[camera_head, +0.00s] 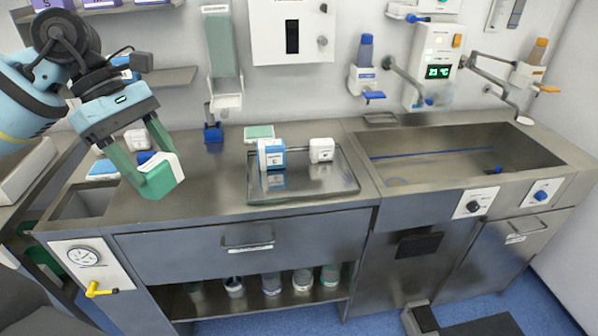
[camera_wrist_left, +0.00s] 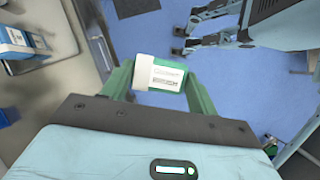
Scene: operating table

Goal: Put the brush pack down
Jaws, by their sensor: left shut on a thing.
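My left gripper (camera_head: 160,172) is shut on the brush pack (camera_head: 163,178), a small green and white block. It holds the pack in the air, in front of the left part of the steel counter (camera_head: 215,190) in the head view. In the left wrist view the brush pack (camera_wrist_left: 160,74) sits between the two green fingers of my left gripper (camera_wrist_left: 160,80), its white labelled face showing. Blue floor shows behind it there. My right gripper is not in view.
A steel tray (camera_head: 325,185) on the counter holds a blue and white pack (camera_head: 271,154) and a white pack (camera_head: 321,150). A green pack (camera_head: 259,132) lies behind it. A sink (camera_head: 450,155) is at right. Counter between gripper and tray is clear.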

